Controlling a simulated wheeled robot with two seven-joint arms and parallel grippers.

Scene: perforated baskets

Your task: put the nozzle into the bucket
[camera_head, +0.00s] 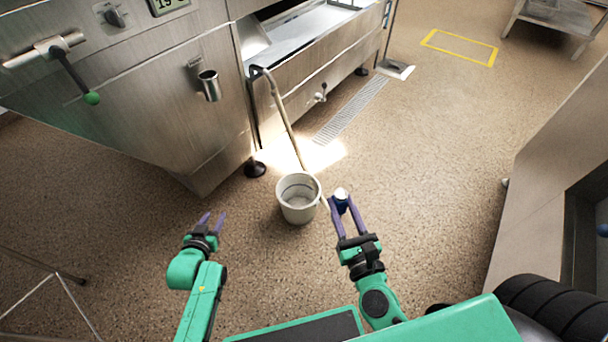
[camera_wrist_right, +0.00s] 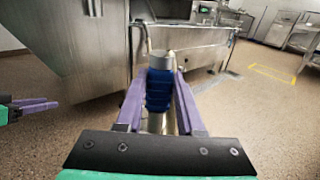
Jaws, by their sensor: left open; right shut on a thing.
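The nozzle (camera_wrist_right: 160,90) has a blue ribbed grip and a grey end. My right gripper (camera_head: 342,204) is shut on it, with the purple fingers on either side of the blue part in the right wrist view. In the head view the nozzle (camera_head: 341,194) shows as a small white and dark blue piece at the fingertips. The white bucket (camera_head: 298,212) stands upright on the floor, just left of the nozzle. A pale hose (camera_head: 290,130) runs down from the steel unit and passes behind the bucket. My left gripper (camera_head: 213,222) is open and empty, left of the bucket.
A steel machine (camera_head: 150,110) with a green-knobbed lever stands at the back left, and its foot (camera_head: 255,169) is near the bucket. A floor drain grate (camera_head: 352,110) lies behind. A steel cabinet (camera_head: 540,190) stands at right. The floor between is clear.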

